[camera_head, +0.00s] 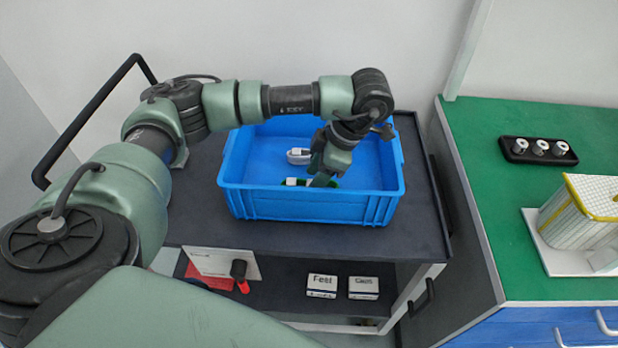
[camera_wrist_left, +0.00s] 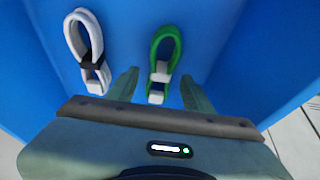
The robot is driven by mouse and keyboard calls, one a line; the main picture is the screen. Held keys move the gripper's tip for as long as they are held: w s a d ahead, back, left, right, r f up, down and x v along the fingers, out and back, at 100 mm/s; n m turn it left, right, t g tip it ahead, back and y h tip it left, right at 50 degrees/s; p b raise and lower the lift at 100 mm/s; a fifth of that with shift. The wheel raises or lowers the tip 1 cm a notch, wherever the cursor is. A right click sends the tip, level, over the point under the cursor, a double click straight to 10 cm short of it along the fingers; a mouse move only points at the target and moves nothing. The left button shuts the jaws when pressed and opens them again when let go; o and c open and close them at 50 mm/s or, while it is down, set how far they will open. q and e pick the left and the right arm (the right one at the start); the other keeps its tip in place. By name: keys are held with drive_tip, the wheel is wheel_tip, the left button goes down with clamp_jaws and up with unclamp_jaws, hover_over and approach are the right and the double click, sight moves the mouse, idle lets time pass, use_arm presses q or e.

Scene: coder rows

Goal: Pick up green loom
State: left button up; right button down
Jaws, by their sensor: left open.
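The green loom (camera_wrist_left: 165,55) is a looped green cable with white connectors, lying in the blue crate (camera_head: 290,206). In the head view the green loom (camera_head: 297,182) is partly hidden by my left gripper (camera_head: 322,178). The left gripper reaches down into the crate from above. In the left wrist view its two fingers (camera_wrist_left: 158,88) are apart, and the white connector end of the green loom shows between them. The fingers do not hold it. My right gripper is not in view.
A white loom (camera_head: 299,156) with a dark band lies beside the green one in the crate. The crate's walls surround the gripper. The crate stands on a dark cart top (camera_head: 425,230). A green table (camera_head: 530,240) with a black holder (camera_head: 537,150) is at the right.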

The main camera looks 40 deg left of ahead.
use_arm(q)
drive_tip(key=shift+x, duration=0.75)
clamp_jaws()
drive_tip(key=shift+r, duration=0.15)
